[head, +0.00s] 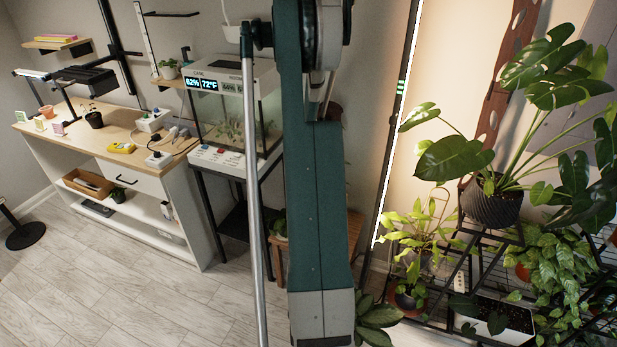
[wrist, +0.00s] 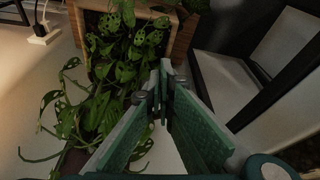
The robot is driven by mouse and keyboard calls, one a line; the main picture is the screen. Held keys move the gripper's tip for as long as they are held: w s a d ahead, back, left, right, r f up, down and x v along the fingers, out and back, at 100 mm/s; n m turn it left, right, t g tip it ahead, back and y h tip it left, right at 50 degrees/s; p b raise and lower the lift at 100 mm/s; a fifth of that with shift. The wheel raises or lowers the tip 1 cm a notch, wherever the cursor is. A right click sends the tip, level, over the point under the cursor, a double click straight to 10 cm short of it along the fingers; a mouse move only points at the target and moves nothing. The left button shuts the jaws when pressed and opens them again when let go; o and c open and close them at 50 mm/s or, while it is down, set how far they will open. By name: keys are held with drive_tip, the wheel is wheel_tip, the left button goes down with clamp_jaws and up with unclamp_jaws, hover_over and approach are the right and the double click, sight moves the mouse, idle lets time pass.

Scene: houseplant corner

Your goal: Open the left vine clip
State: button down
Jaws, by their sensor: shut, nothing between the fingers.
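My gripper (wrist: 163,78) shows in the wrist view with its two green fingers meeting at their tips; it is shut and I see nothing held between them. A vine with holed leaves (wrist: 122,48) hangs from a wooden box just beyond and to the left of the fingertips. Leaves lie close behind the fingers; I cannot tell whether they touch. I cannot make out the left vine clip in either view; leaves or the fingers may hide it. In the head view my own arm fills the middle, and the gripper does not show.
The wooden box (wrist: 185,37) stands around the vine. A white power strip (wrist: 43,34) lies at upper left, and a dark-framed pale panel is at right. In the head view, a workbench (head: 112,135), a glass tank (head: 238,115) and a potted monstera (head: 490,205) surround my arm.

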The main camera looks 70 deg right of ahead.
drive_tip(key=w+d+m+g, duration=0.1)
drive_tip(key=w+d+m, duration=0.2)
drive_tip(key=w, duration=0.2)
drive_tip(key=shift+w+d, duration=0.35)
idle(0.4)
drive_tip(key=shift+s+d, duration=0.1)
idle(1.3)
drive_tip(key=shift+s+d, duration=0.35)
drive_tip(key=shift+d, duration=0.2)
idle(0.4)
